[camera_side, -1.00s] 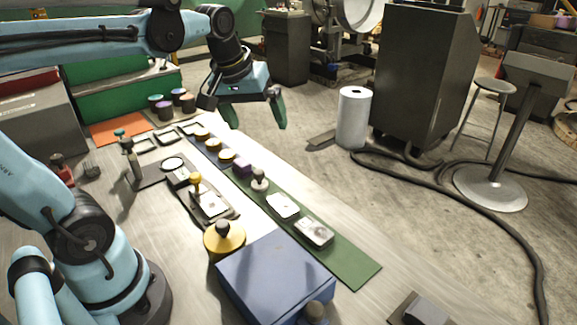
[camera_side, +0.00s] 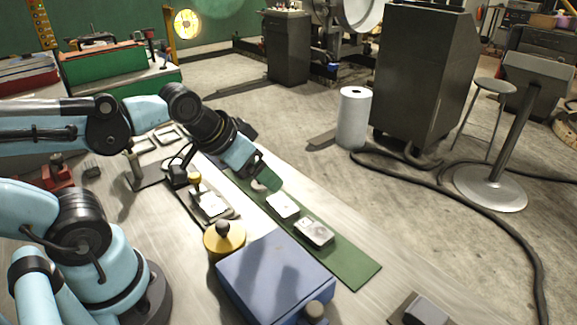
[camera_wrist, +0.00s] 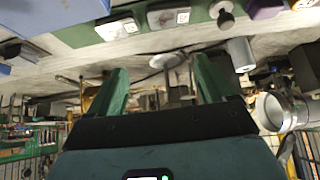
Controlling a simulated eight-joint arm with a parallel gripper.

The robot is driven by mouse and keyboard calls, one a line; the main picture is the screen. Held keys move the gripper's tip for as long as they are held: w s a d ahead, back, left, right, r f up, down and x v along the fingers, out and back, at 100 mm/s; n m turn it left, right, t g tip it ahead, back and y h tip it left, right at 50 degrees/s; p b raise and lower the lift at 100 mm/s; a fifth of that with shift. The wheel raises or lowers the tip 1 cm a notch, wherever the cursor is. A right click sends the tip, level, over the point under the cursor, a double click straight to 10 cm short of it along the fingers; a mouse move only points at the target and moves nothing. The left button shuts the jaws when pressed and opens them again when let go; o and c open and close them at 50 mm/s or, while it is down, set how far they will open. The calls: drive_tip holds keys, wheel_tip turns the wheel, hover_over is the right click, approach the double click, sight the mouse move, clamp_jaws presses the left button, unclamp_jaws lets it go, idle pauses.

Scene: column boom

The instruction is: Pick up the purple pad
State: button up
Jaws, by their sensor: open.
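The purple pad (camera_wrist: 265,8) shows at the top edge of the wrist view, partly cut off, between a grey-knobbed stamp (camera_wrist: 222,14) and a yellow-topped item. In the side view my arm hides it. My gripper (camera_side: 268,178) is low over the green strip in the side view, tilted, and covers part of the stamp (camera_side: 258,186). In the wrist view the green fingers of my gripper (camera_wrist: 158,72) stand apart with nothing held between them. The pad lies off to the right of the fingers there, not between them.
Two white-topped tins (camera_side: 283,204) (camera_side: 314,231) lie on the green strip (camera_side: 352,270). A blue box (camera_side: 275,270), a yellow round container (camera_side: 224,238) and a yellow-handled stamp (camera_side: 195,182) stand nearby.

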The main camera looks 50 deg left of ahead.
drive_tip(key=w+a+f+g, duration=0.1)
drive_tip(key=w+a, duration=0.1)
drive_tip(key=a, duration=0.8)
drive_tip(key=w+a+f+g, duration=0.1)
drive_tip(key=w+a+g, duration=0.1)
drive_tip(key=a, duration=0.9)
drive_tip(key=shift+d+x, duration=0.15)
drive_tip(key=shift+x, duration=2.85)
drive_tip(key=shift+d+x, duration=0.15)
drive_tip(key=shift+x, duration=2.85)
drive_tip(key=shift+r, duration=0.1)
drive_tip(key=shift+c, duration=0.3)
drive_tip(key=c, duration=1)
drive_tip(key=shift+r+t, duration=0.3)
drive_tip(key=shift+r, duration=0.2)
drive_tip(key=r, duration=0.3)
drive_tip(key=shift+d+r, duration=0.25)
drive_tip(key=shift+d, duration=0.1)
drive_tip(key=d+r, duration=0.2)
drive_tip(key=d, duration=0.1)
drive_tip(key=d+r, duration=0.2)
drive_tip(key=d, duration=0.2)
drive_tip(key=d+r, duration=0.2)
drive_tip(key=d, duration=0.2)
drive_tip(key=shift+s+r, duration=0.15)
drive_tip(key=shift+r, duration=0.1)
